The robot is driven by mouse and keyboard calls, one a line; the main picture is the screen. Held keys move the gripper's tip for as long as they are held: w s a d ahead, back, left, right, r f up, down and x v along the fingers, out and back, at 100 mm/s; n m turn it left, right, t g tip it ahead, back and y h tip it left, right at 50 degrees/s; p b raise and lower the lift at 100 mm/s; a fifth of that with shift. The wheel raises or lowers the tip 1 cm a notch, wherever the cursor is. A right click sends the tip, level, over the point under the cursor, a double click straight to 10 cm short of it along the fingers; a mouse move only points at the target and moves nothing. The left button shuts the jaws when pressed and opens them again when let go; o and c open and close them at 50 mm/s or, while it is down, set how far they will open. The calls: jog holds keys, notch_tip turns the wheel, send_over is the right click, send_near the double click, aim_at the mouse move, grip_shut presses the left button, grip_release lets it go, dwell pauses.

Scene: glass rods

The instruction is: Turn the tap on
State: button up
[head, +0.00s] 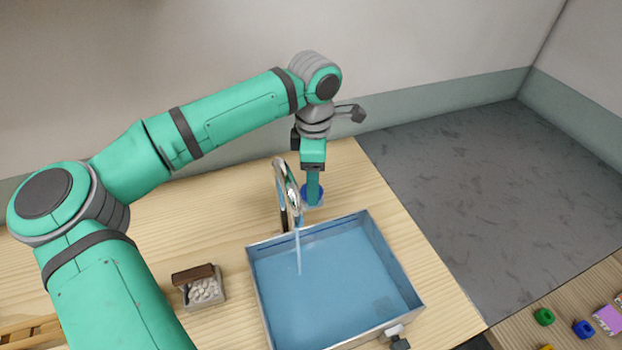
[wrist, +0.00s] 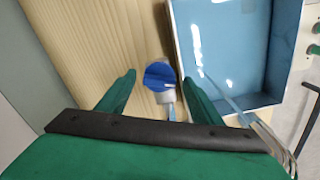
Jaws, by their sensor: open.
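The silver tap (head: 282,190) arches over the sink (head: 256,285), and a thin stream of water (head: 298,252) runs from its spout into the blue-tinted sink. The tap also shows at the lower right of the wrist view (wrist: 276,142). The tap's blue knob (wrist: 160,76) sits on a pale stem beside the sink; in the head view it is partly hidden (head: 305,190) behind my gripper. My gripper (head: 313,199) points down at the knob. In the wrist view my gripper (wrist: 163,82) is open, with one finger on each side of the knob; contact is not visible.
A small box of white pebbles with a brown lid (head: 203,288) stands left of the sink. A dark fitting (head: 396,337) is at the sink's front edge. Coloured blocks (head: 583,328) lie on another surface at lower right. The wooden counter (head: 230,240) is otherwise mostly clear.

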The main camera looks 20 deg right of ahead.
jog(key=shift+a, duration=0.1)
jog(key=shift+c, duration=0.4)
jog(key=c, duration=1)
jog(key=shift+w+a+n, duration=0.1)
jog(key=shift+w+n, duration=0.1)
jog(key=shift+n, duration=2)
jog(key=shift+a, duration=0.15)
jog(key=o, duration=1.1)
jog(key=shift+s+d, duration=0.1)
jog(key=shift+d, duration=0.1)
notch_tip(320, 180, up, 11)
jog(key=shift+f, duration=0.1)
